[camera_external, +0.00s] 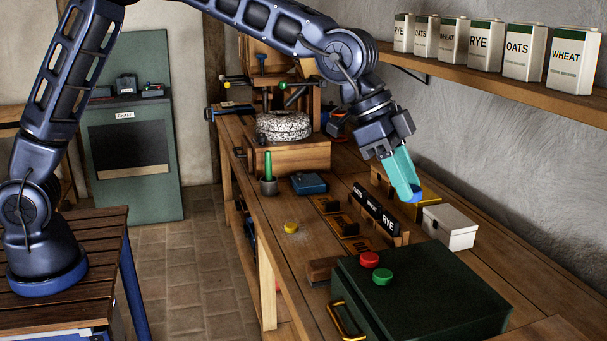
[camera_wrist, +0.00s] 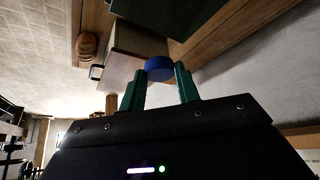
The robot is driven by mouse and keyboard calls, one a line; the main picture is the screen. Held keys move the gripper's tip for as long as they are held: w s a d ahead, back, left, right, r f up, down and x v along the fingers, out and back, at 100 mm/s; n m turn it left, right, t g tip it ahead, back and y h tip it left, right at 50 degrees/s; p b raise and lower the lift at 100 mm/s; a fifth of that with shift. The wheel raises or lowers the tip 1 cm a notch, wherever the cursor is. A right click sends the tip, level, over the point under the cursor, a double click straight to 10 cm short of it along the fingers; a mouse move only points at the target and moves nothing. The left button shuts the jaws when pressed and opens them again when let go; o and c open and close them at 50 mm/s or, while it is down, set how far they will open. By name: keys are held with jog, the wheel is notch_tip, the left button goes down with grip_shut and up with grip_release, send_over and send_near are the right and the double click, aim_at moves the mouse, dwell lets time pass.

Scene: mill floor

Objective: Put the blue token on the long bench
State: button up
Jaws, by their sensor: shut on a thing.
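The blue token (camera_external: 416,197) is held at the tips of my gripper (camera_external: 411,189), between its teal fingers. In the wrist view the blue token (camera_wrist: 159,69) shows as a round disc between the fingertips (camera_wrist: 160,78). My gripper points down over the right side of the long wooden bench (camera_external: 297,256), near a small white box. The token looks raised above the bench; the exact gap is hard to tell.
A white box (camera_external: 450,228) stands close below my gripper. A dark green case (camera_external: 448,290) bears a red token (camera_external: 369,259) and a green token (camera_external: 383,277). A yellow token (camera_external: 291,228) lies on the bench. A RYE-labelled rack (camera_external: 377,209) stands mid-bench.

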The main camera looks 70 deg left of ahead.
jog(key=s+a+f+n, duration=0.1)
jog(key=a+f, duration=0.1)
jog(key=a, duration=0.6)
jog(key=s+a+f+n, duration=0.1)
jog(key=a+f, duration=0.1)
jog(key=a, duration=0.6)
jog(key=n+t+y, duration=0.1)
jog(key=n+y, duration=0.1)
send_over(302, 260)
jog(key=s+a, duration=0.1)
jog(key=s, duration=0.1)
notch_tip(302, 260, down, 6)
notch_tip(302, 260, down, 20)
jog(key=shift+r, duration=0.15)
jog(key=o, duration=0.9)
jog(key=shift+o, duration=0.2)
